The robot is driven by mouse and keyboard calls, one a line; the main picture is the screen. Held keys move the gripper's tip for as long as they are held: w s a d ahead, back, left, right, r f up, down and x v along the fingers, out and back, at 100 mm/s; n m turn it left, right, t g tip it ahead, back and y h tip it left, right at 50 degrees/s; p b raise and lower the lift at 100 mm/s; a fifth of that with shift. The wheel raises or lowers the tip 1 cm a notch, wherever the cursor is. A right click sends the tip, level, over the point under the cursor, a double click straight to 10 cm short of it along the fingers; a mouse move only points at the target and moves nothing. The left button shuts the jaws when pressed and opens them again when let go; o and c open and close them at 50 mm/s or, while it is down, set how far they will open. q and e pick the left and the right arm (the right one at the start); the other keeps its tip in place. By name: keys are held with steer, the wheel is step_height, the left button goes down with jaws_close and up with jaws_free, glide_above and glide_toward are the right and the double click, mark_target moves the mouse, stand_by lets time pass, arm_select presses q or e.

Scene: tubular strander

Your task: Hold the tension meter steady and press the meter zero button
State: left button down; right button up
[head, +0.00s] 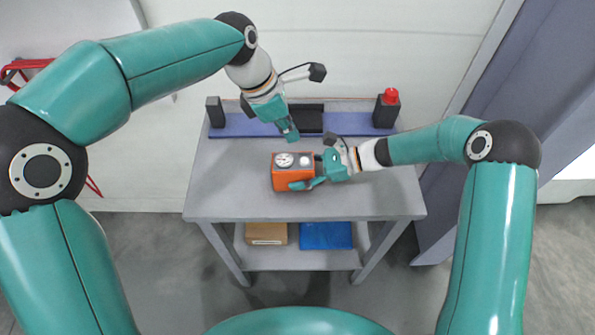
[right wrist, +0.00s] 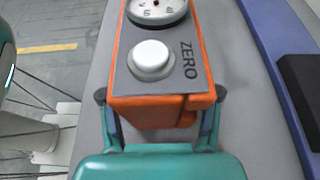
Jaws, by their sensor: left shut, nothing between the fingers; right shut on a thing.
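The orange tension meter (head: 280,182) stands on the grey table, its dial and white zero button (head: 305,161) facing up. In the right wrist view the meter (right wrist: 128,72) shows its dial (right wrist: 158,10), the round white zero button (right wrist: 152,58) and the word ZERO on a grey panel. My right gripper (head: 309,174) is shut on the meter's right end, one finger on each side (right wrist: 160,110). My left gripper (head: 292,136) is shut and empty, pointing down above the table behind the meter, apart from the button.
The grey table (head: 225,203) has free room left and right of the meter. A blue strip (head: 235,126) along its back carries dark blocks and a red-topped post (head: 389,97). A cardboard box (head: 266,233) and a blue bin (head: 325,236) sit on the lower shelf.

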stand_by(0.5)
arm_select(q)
steer(key=m+t+h, duration=0.2)
steer(key=m+t, duration=0.1)
steer(key=m, duration=0.1)
glide_above(303, 162)
steer(key=w+d, duration=0.1)
steer(key=w, duration=0.1)
steer(key=shift+s+a+r+n+t+h, duration=0.15)
steer(key=shift+s+a+r+t+h, duration=0.15)
steer(key=shift+s+r+t, duration=0.2)
steer(key=shift+s+a+r+n+t+h, duration=0.15)
steer(key=shift+s+a+r+t+h, duration=0.05)
steer(key=shift+s+r+t+h, duration=0.25)
steer(key=shift+f, duration=0.15)
steer(key=shift+f, duration=4.3)
steer(key=shift+f, duration=0.35)
